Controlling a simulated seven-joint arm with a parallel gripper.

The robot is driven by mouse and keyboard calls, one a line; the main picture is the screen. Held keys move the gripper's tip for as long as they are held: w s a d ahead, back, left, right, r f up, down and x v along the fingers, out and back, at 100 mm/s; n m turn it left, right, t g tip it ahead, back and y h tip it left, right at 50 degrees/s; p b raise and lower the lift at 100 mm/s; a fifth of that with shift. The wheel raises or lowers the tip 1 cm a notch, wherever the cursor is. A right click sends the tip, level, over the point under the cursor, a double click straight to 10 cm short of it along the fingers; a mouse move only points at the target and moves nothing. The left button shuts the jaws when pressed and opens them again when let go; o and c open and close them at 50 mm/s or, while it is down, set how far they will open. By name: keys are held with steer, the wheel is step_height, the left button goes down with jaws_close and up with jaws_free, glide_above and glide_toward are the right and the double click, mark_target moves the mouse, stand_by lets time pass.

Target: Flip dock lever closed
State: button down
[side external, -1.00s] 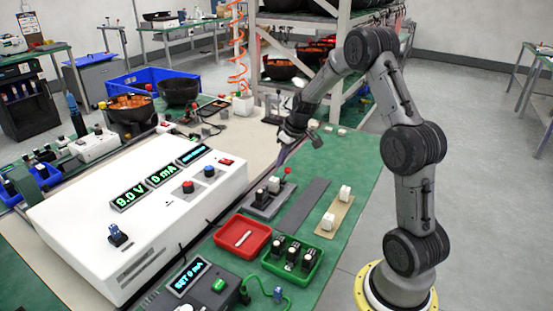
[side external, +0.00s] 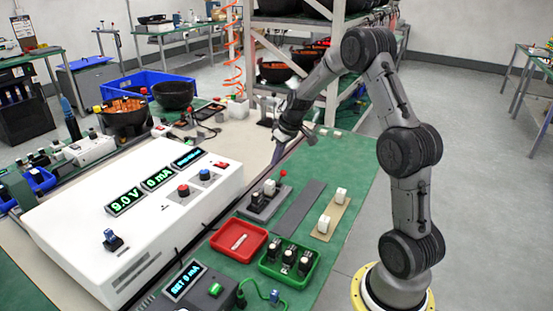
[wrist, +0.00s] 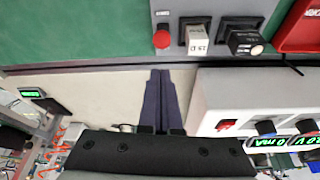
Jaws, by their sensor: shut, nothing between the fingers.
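The grey dock (side external: 253,207) sits on the green mat, with a dark block and a pale block seated in it. Its lever has a red ball knob (side external: 283,173) and stands up at the dock's far end. In the wrist view the red knob (wrist: 161,39) is at top centre, beside the pale block (wrist: 197,40) and dark block (wrist: 245,42). My gripper (side external: 276,160) is shut and empty, pointing down just beyond the lever. Its dark fingers (wrist: 160,74) show together in the wrist view, apart from the knob. Whether the lever is tilted is hard to tell.
A white power supply (side external: 130,215) stands left of the dock. A dark grey strip (side external: 300,207) and a tan plate with white blocks (side external: 322,233) lie to the right. Red (side external: 220,242) and green (side external: 270,270) trays are nearer the camera.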

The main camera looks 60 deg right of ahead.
steer(key=w+r, duration=0.3)
steer(key=s+r, duration=0.5)
steer(key=s, duration=0.2)
steer(key=shift+r, duration=0.3)
